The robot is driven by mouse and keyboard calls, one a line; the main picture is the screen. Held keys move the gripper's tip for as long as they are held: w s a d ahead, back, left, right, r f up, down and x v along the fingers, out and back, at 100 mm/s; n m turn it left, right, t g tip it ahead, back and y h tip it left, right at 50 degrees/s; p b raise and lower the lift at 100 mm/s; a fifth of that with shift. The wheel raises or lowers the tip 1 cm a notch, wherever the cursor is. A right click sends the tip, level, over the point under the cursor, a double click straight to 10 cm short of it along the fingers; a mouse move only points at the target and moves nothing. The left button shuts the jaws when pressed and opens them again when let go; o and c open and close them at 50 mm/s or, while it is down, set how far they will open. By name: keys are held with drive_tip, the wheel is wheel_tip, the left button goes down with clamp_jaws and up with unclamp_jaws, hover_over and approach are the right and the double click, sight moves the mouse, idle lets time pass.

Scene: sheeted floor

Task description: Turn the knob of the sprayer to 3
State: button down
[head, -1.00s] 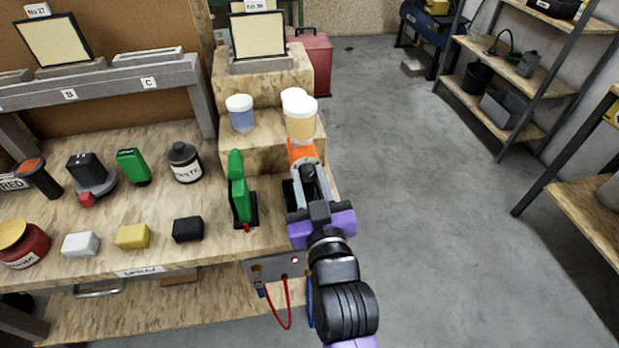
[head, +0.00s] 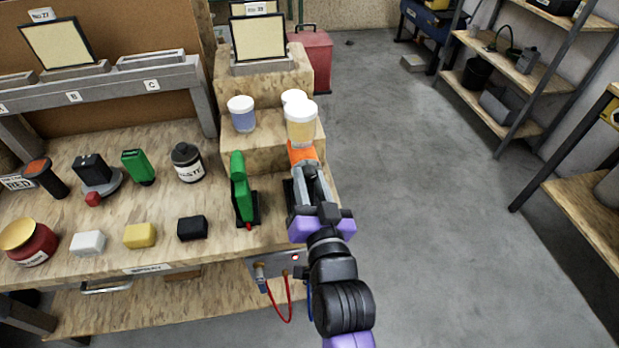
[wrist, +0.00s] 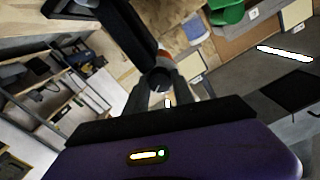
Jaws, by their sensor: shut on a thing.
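An orange sprayer (head: 302,153) with a tan, white-lidded cup (head: 301,124) on top stands at the right edge of the bench. My gripper (head: 308,172) reaches it from the front. In the wrist view my gripper's fingers (wrist: 166,84) are shut on a dark round knob (wrist: 155,78) at the sprayer's end, near an orange and white part. The fingers cover part of the knob. No number or pointer on it can be read. A green sprayer (head: 240,192) stands upright on a dark base just left of my gripper.
A blue, white-lidded cup (head: 243,119) stands on the step behind. Black (head: 192,228), yellow (head: 140,235) and white (head: 88,243) blocks lie along the bench front. A red hose (head: 279,306) hangs below the bench edge. The floor (head: 420,200) to the right is open.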

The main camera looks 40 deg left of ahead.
idle(0.3)
drive_tip(key=c, duration=1.1)
unclamp_jaws()
drive_tip(key=shift+o, duration=0.2)
drive_tip(key=b+v, duration=0.1)
drive_tip(key=v, duration=0.6)
drive_tip(key=shift+s+d+b, duration=0.25)
drive_tip(key=shift+d+b, duration=0.05)
